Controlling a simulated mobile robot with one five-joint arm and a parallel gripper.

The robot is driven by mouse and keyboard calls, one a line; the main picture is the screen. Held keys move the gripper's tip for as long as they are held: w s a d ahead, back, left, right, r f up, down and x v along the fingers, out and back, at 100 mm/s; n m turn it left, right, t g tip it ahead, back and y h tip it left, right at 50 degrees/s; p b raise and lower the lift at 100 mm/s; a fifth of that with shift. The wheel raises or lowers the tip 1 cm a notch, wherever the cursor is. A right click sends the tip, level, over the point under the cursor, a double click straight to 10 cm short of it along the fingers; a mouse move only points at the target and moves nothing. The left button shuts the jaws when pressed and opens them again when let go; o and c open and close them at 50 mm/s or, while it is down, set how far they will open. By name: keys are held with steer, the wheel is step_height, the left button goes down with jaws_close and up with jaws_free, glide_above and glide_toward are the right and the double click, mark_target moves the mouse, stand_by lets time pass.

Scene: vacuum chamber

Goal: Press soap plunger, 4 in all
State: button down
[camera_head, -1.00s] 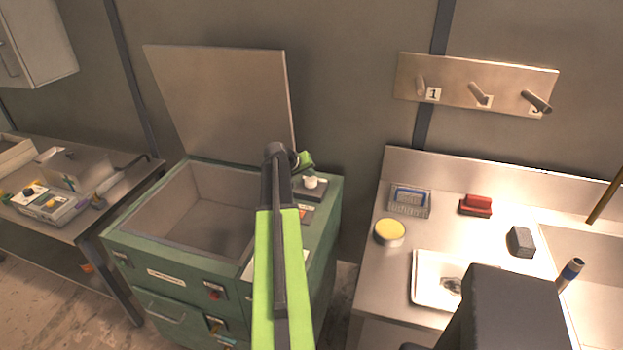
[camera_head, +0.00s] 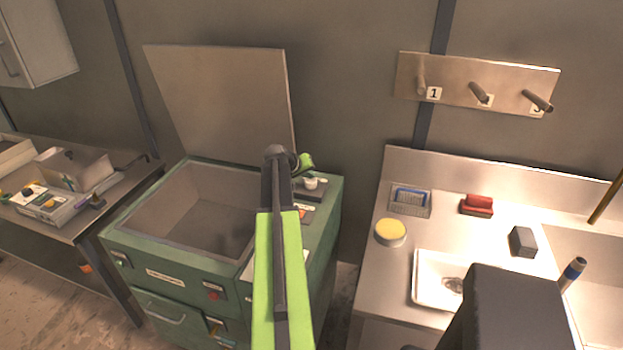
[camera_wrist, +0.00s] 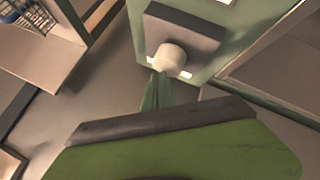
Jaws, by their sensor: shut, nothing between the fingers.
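A white round knob (camera_head: 310,183), the only plunger-like thing I see, stands on a dark block (camera_head: 318,194) at the right rear of the green cabinet. In the wrist view the white knob (camera_wrist: 171,57) sticks out from the dark block (camera_wrist: 182,30). My gripper (camera_head: 305,162) is at the far end of my arm, just above and behind the knob in the head view. In the wrist view my gripper (camera_wrist: 158,80) is shut and empty, its tips close beside the knob. I cannot tell whether they touch it.
The green cabinet has an open bin (camera_head: 190,215) and a raised lid (camera_head: 222,100). On the right, a counter holds a yellow round sponge (camera_head: 390,232), a wire basket (camera_head: 410,200), a red brush (camera_head: 477,205) and a white tray (camera_head: 428,280). A bench stands left.

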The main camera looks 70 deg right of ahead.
mark_target(309, 181)
steer(key=shift+f+b, duration=0.45)
steer(key=shift+f, duration=0.1)
steer(key=shift+r, duration=0.1)
stand_by(0.4)
steer(key=shift+r+p, duration=1.35)
steer(key=shift+p, duration=0.1)
step_height(309, 181, up, 5)
steer(key=p, duration=0.5)
stand_by(1.7)
